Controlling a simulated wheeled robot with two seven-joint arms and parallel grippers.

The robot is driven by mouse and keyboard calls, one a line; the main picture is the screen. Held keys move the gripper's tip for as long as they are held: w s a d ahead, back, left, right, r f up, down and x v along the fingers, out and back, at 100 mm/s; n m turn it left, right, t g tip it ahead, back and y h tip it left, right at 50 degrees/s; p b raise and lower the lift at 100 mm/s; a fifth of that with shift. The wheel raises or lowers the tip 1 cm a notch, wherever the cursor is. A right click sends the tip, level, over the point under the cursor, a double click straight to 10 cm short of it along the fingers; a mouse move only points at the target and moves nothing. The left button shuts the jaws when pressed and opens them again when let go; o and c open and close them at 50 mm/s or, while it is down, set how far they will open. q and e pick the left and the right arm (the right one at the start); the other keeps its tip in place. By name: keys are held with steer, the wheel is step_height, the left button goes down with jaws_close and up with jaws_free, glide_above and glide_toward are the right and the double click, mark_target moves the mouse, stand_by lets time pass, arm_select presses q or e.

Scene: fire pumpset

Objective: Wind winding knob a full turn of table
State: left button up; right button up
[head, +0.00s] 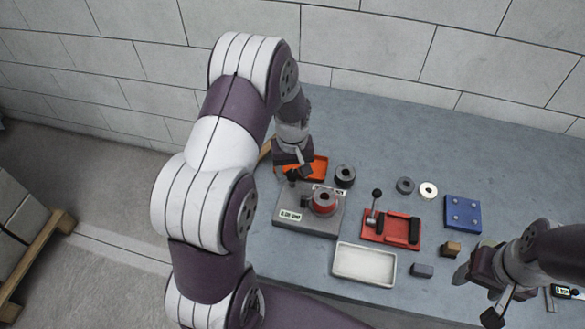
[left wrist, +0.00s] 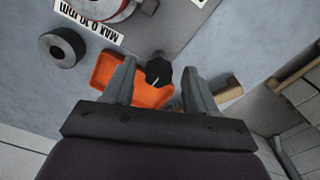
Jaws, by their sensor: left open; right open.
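The winding knob (left wrist: 158,70) is black with a pale pointer line, in the left wrist view. It sits on the side of a grey block (head: 308,226) that carries a red round part (head: 324,203) and a white label. My left gripper (left wrist: 160,82) is open, with one finger on each side of the knob and gaps showing. In the head view my left gripper (head: 297,168) is over the block's back left corner, and the arm partly hides that area. My right gripper (head: 490,300) is open and empty at the lower right, far from the knob.
On the grey table (head: 385,125) stand an orange tray (head: 318,165), a dark ring (head: 345,176), a red fixture with a lever (head: 391,229), a white tray (head: 364,264) and a blue plate (head: 462,213). A block wall stands behind. The table's back is clear.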

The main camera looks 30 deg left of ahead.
arm_select(q)
steer(key=c, duration=1.1)
steer(key=shift+o, duration=0.2)
